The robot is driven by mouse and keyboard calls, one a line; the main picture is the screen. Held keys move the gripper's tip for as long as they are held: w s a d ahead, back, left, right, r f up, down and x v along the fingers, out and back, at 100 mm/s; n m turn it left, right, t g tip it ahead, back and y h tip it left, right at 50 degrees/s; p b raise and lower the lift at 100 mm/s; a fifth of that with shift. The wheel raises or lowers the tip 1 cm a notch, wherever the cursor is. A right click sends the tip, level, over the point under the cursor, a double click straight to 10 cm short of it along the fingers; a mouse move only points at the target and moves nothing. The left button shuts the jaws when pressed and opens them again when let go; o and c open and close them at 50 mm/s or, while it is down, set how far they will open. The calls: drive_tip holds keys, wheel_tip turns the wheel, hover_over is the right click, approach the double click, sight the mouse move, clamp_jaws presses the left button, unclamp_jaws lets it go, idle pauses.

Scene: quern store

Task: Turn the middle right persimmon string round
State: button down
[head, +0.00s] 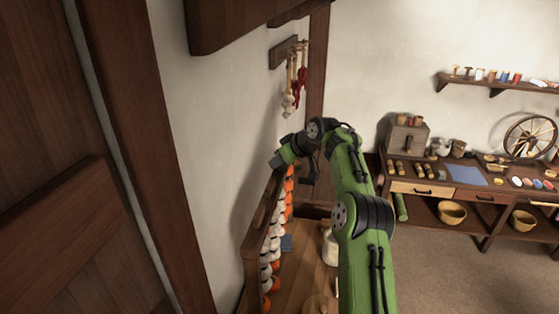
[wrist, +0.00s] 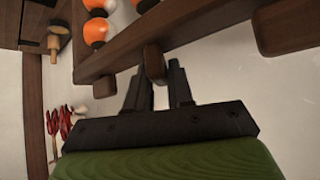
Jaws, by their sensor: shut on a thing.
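Strings of orange and white persimmons (head: 274,240) hang in a row along a dark wooden rack (head: 257,225) on the wall in the head view. In the wrist view persimmons (wrist: 96,31) show close up beyond the rack's rail (wrist: 112,62). My gripper (wrist: 160,72) is at the rail, its fingers shut on a small wooden knob (wrist: 154,60) that sticks out from it. In the head view my gripper (head: 278,163) is at the far end of the rack, its fingertips hidden. I cannot tell which string the knob belongs to.
Garlic and red peppers (head: 298,82) hang from a wall board above the rack. A workbench (head: 455,180) with tools and a spinning wheel (head: 529,137) stands at the right. A wooden door (head: 70,245) is at the left. Floor (head: 440,275) is open at the lower right.

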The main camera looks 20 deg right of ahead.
drive_tip(key=shift+n+y, duration=0.4)
drive_tip(key=shift+n, duration=0.1)
drive_tip(key=c, duration=1.1)
unclamp_jaws()
drive_tip(key=v, duration=1.5)
drive_tip(key=shift+d+r, duration=0.1)
drive_tip(key=shift+r, duration=0.3)
